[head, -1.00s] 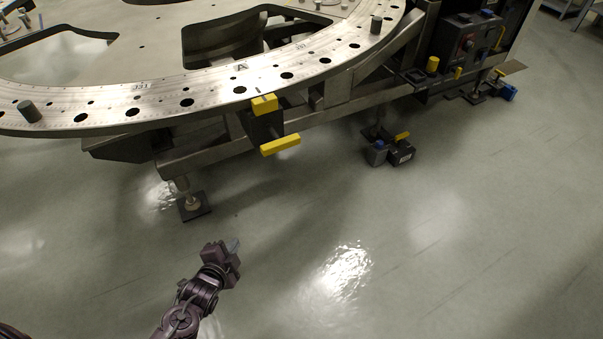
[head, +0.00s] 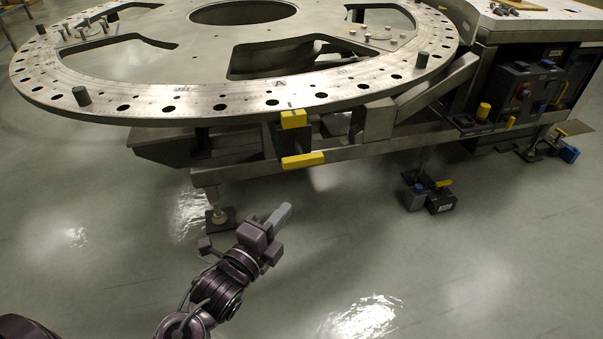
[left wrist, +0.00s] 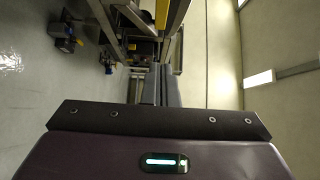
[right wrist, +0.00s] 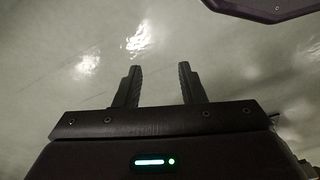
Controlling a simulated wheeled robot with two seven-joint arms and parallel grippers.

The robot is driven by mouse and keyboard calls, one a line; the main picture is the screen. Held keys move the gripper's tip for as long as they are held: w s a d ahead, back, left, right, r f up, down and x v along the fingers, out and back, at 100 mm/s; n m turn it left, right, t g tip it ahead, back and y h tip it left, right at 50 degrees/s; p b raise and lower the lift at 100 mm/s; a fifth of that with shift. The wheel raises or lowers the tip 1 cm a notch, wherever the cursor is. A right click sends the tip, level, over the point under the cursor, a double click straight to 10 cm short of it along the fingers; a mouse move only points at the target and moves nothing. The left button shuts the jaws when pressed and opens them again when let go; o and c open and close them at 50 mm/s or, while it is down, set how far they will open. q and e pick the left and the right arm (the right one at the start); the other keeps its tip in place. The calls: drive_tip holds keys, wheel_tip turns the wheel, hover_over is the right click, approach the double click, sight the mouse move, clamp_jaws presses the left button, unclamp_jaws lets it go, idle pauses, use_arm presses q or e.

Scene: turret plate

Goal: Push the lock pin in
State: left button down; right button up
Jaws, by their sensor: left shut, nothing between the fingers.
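The round turret plate (head: 225,112) has a graduated rim with holes and upright pegs. At its near edge is a black block (head: 298,139) with a yellow top piece (head: 293,119) and a yellow bar (head: 303,160) below; I cannot tell which part is the lock pin. My left gripper (head: 284,212) is shut and empty, below and in front of this block, apart from it. In the left wrist view its fingers (left wrist: 160,82) are together, with a yellow part (left wrist: 162,14) beyond. My right gripper (right wrist: 160,70) is open and empty over bare floor, outside the head view.
The plate's steel frame (head: 245,172) stands on feet, one (head: 220,219) just beyond my left gripper. The foreground floor is clear.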

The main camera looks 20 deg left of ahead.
sight(293, 164)
use_arm(q)
drive_tip(key=w, duration=1.2)
drive_tip(key=shift+w+d, duration=0.1)
drive_tip(key=shift+w, duration=0.05)
drive_tip(key=shift+w+a, duration=0.3)
drive_tip(key=shift+w, duration=0.1)
use_arm(e)
drive_tip(key=shift+s+a+r, duration=0.15)
drive_tip(key=shift+r, duration=0.45)
use_arm(q)
drive_tip(key=shift+w+a, duration=0.15)
drive_tip(key=shift+w, duration=0.1)
drive_tip(key=w+a, duration=0.2)
drive_tip(key=shift+w, duration=0.3)
drive_tip(key=shift+r, duration=0.1)
use_arm(e)
drive_tip(key=shift+w+f, duration=0.2)
drive_tip(key=shift+w, duration=0.05)
